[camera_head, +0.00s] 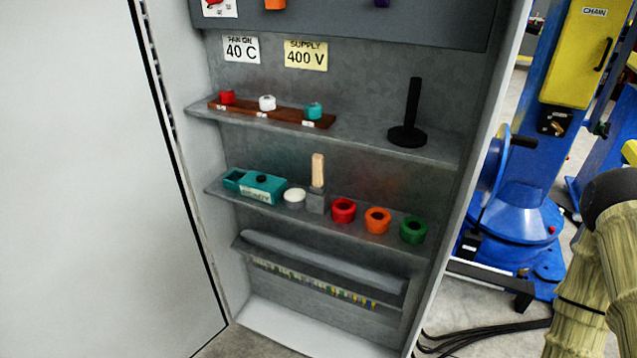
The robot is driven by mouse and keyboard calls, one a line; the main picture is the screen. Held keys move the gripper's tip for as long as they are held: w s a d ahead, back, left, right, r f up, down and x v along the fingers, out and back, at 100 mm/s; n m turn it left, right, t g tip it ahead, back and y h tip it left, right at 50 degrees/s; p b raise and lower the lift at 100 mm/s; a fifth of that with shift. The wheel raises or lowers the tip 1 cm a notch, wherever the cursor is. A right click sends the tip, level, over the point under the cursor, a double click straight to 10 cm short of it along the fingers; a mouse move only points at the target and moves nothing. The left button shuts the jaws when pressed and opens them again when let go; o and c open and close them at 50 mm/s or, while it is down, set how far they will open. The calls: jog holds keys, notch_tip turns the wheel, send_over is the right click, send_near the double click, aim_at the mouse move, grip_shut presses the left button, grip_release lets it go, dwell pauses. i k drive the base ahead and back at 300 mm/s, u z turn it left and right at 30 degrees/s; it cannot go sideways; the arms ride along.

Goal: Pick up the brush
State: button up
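The brush (318,171) stands upright on the middle shelf of the open cabinet. Its pale wooden handle points up, and its lower end meets a small grey block (316,202). I cannot tell whether this block is the brush's own head or a holder around it. A white round piece (294,195) sits close on its left and a red ring (343,210) close on its right. My gripper is not in view.
The middle shelf also holds a teal box (262,188), an orange ring (377,220) and a green ring (413,229). The upper shelf (360,134) above carries a black post (411,115) and a wooden strip with knobs (277,112). The cabinet door (90,180) stands open at left.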

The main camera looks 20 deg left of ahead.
aim_at(317, 187)
jog(key=z, duration=2.55)
jog(key=k, duration=2.15)
jog(key=u, duration=3)
